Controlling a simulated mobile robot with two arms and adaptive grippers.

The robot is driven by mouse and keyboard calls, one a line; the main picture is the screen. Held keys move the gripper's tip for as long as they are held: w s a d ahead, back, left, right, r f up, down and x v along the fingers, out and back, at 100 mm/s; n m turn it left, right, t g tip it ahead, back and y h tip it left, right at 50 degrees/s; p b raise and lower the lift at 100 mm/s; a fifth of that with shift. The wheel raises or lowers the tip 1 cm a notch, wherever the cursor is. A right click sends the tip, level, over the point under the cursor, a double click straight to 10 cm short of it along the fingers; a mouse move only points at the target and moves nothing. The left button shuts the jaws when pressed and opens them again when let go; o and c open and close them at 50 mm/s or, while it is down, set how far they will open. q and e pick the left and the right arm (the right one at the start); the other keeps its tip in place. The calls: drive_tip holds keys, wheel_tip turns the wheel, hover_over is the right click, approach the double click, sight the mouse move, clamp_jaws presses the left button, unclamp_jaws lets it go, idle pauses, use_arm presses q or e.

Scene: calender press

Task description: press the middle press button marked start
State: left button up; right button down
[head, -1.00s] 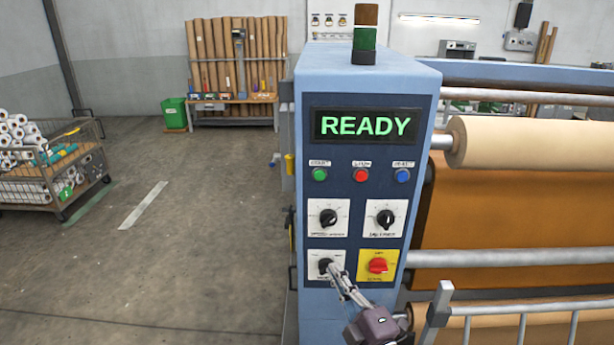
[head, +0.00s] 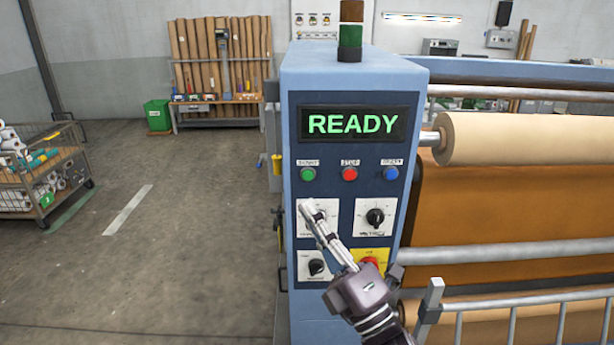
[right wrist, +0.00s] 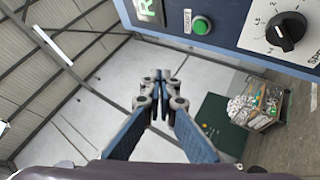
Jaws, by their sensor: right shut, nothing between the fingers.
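A blue press control panel (head: 341,206) stands at the centre of the head view. Its green button (head: 307,174) is at the left of a row of three, under a small label that seems to read start. It also shows in the right wrist view (right wrist: 200,25), near the top. My right gripper (head: 306,208) is shut and empty. In the head view its fingertips overlap the upper left dial, a little below the green button. In the right wrist view the closed fingertips (right wrist: 161,76) appear below the button, apart from it. My left gripper is not in view.
A red button (head: 350,174) is in the middle of the row and a blue button (head: 391,173) at its right. The display (head: 358,124) reads READY. A black dial (head: 375,217) is below. Rollers and a rail lie right of the panel; open floor lies left.

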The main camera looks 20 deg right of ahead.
drive_tip(key=shift+w+d+b, duration=0.15)
drive_tip(key=shift+w+d, duration=0.25)
drive_tip(key=shift+w, duration=1)
drive_tip(key=shift+w+d+b, duration=0.1)
drive_tip(key=shift+w+d, duration=0.3)
drive_tip(key=shift+w, duration=1.05)
drive_tip(key=shift+w+d+b, duration=0.15)
drive_tip(key=shift+w+d, duration=0.25)
drive_tip(key=shift+w, duration=1)
drive_tip(key=shift+w, duration=0.1)
drive_tip(key=shift+w+d, duration=0.15)
drive_tip(key=shift+w, duration=0.15)
drive_tip(key=shift+w+d, duration=0.1)
drive_tip(key=shift+w, duration=0.2)
drive_tip(key=shift+s, duration=0.15)
drive_tip(key=shift+s+a, duration=0.2)
drive_tip(key=shift+s, duration=0.4)
drive_tip(key=s, duration=0.2)
drive_tip(key=s+a, duration=0.1)
drive_tip(key=s, duration=0.1)
drive_tip(key=shift+s+a, duration=0.2)
drive_tip(key=shift+s, duration=0.2)
